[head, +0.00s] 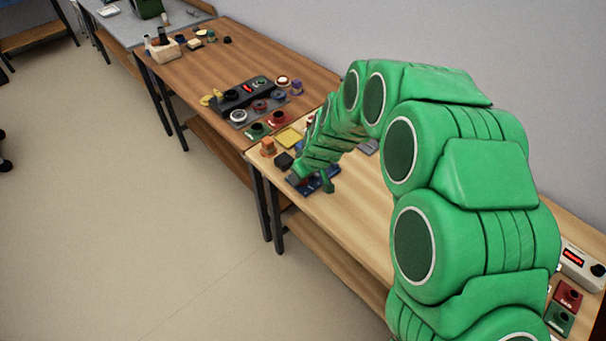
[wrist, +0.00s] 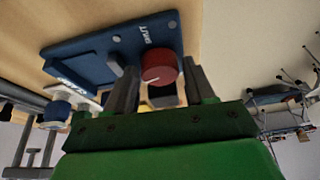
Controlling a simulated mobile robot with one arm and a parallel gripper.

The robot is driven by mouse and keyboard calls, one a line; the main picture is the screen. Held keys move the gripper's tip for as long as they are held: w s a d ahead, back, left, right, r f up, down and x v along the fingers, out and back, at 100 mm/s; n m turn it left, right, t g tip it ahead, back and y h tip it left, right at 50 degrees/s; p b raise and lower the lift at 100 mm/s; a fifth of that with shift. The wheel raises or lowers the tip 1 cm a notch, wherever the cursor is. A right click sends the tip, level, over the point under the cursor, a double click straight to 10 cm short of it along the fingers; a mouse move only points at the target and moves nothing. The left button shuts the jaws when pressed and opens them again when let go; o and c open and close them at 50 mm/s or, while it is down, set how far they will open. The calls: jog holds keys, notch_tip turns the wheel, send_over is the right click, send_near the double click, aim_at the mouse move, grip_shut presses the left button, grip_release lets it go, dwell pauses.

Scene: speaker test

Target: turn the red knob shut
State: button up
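The red knob (wrist: 160,68) has a pale pointer line and sits at the edge of a blue panel (wrist: 95,58) marked SHUT in the wrist view. My gripper (wrist: 159,66) is open, with one dark finger on each side of the knob in the picture. Gaps show between the knob and both fingers, and I cannot tell how deep the fingertips reach. In the head view my gripper (head: 312,183) is low over the blue panel (head: 322,180), and the knob is hidden there.
A blue round part (wrist: 60,112) shows left in the wrist view. In the head view a yellow square (head: 289,137), a black block (head: 284,161) and an orange block (head: 267,146) lie close by. The table's front edge is near.

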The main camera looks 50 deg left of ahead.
jog(key=shift+r, duration=0.15)
jog(key=v, duration=0.7)
jog(key=shift+r, duration=0.3)
jog(key=shift+d, duration=0.15)
